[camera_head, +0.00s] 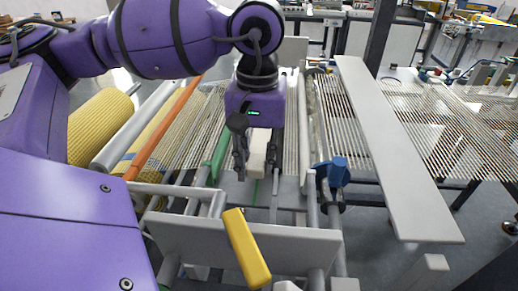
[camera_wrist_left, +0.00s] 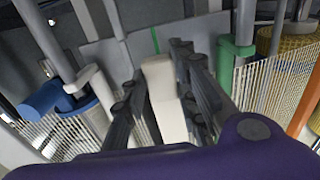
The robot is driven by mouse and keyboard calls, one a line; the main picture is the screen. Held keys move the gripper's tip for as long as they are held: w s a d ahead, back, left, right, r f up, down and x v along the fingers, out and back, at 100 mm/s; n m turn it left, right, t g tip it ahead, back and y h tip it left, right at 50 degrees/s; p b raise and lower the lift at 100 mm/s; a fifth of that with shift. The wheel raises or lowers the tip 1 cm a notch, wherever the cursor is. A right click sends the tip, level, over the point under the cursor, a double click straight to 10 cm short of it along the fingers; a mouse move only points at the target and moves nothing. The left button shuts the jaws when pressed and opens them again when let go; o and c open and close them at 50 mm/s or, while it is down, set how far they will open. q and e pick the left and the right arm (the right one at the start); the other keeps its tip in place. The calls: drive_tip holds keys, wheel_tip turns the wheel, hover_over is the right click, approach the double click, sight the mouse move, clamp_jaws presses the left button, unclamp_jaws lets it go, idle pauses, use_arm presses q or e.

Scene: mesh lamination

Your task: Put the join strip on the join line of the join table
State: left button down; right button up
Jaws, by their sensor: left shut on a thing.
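My left gripper (camera_head: 256,165) points down and is shut on a cream bar, which I take to be the join strip (camera_head: 257,148). In the left wrist view the strip (camera_wrist_left: 163,95) stands lengthwise between the dark fingers (camera_wrist_left: 155,90). The grey join table (camera_head: 237,190) lies below the gripper. A thin green line, seemingly the join line (camera_head: 257,189), runs across it and also shows in the left wrist view (camera_wrist_left: 155,40). The strip appears above the table, apart from it; the exact gap is unclear. My right gripper is not in view.
Mesh strands run on both sides. A green bracket (camera_head: 217,158) stands left and a blue clamp (camera_head: 334,172) right. A yellow block (camera_head: 246,250) sits at the front grey panel (camera_head: 185,238). A long pale board (camera_head: 390,150) lies right; an orange roller (camera_head: 160,130) is left.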

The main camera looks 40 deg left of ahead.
sight(256, 188)
use_arm(q)
drive_tip(key=shift+f, duration=2.3)
drive_tip(key=shift+f, duration=0.2)
drive_tip(key=c, duration=1.4)
unclamp_jaws()
drive_tip(key=shift+r, duration=0.1)
wheel_tip(256, 188, up, 12)
drive_tip(key=shift+d+r, duration=0.1)
drive_tip(key=shift+r, duration=0.05)
